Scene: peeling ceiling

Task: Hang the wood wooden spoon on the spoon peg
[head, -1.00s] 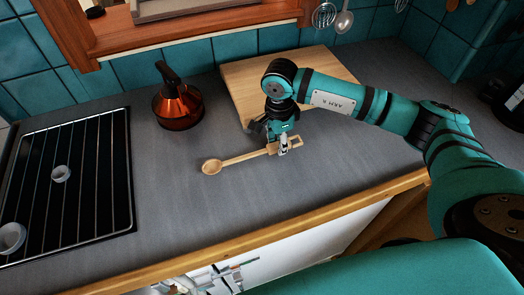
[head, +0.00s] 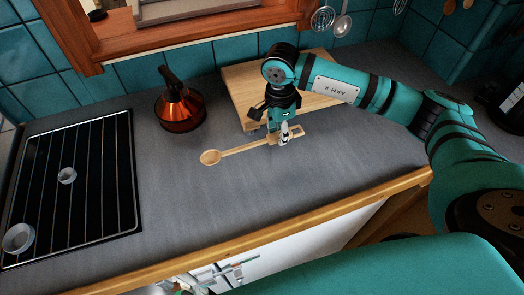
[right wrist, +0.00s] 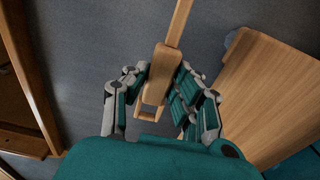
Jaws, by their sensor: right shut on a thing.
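The wooden spoon (head: 240,149) lies roughly level over the grey counter in the head view, its round bowl pointing left. My right gripper (head: 284,137) is shut on the thick end of its handle, near the rectangular loop. In the right wrist view the spoon handle (right wrist: 163,70) runs up between the fingers (right wrist: 156,88), with the open loop towards the palm. The spoon appears slightly above the counter, though the gap is hard to judge. I cannot pick out the spoon peg. My left gripper is not in view.
A wooden board (head: 240,92) lies just behind the right gripper. A copper kettle (head: 180,110) stands behind the spoon bowl. A hob (head: 100,165) with two small cups is at left. A whisk (head: 324,15) and a ladle (head: 343,22) hang at the back. The front counter is clear.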

